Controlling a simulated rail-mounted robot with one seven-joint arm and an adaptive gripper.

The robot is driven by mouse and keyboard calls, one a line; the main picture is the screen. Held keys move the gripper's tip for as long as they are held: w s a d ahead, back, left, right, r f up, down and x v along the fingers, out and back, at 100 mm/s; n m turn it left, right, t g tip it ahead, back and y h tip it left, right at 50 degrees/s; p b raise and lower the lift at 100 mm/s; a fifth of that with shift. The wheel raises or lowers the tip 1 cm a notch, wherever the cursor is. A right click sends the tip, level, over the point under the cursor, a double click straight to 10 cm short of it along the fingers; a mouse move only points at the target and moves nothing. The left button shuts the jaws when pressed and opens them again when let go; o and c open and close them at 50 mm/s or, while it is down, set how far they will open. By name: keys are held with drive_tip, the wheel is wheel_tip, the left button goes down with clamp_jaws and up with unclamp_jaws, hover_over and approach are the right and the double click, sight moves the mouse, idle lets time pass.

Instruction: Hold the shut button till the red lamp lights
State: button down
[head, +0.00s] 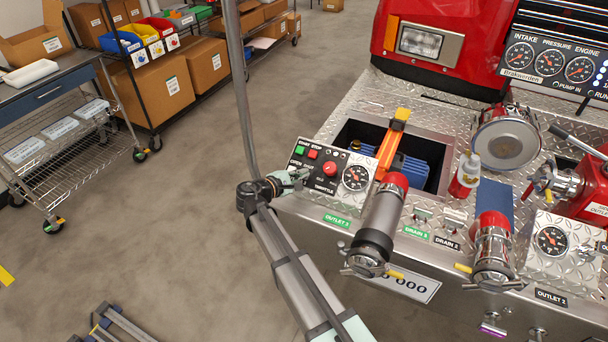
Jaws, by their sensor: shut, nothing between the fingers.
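The control panel (342,196) stands on the left end of the bumper, with labels for START, STOP, OPEN, SHUT and THROTTLE. It carries a green button (299,150), a red button (312,154), a red throttle knob (330,169) and a pressure gauge (355,178). Small lamps near the panel's top are too small to read; no red glow shows.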

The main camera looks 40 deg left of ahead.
drive_tip(key=shift+s+r, duration=0.5)
drive_tip(key=shift+r, duration=0.25)
drive_tip(key=shift+d+r+p, duration=0.1)
drive_tip(key=shift+p, duration=0.2)
drive_tip(key=r, duration=0.1)
drive_tip(key=s+r+p, duration=0.1)
drive_tip(key=s+r, duration=0.1)
drive_tip(key=r, duration=0.1)
drive_tip(key=shift+s+d, duration=0.2)
drive_tip(key=shift+s, duration=0.05)
idle(0.4)
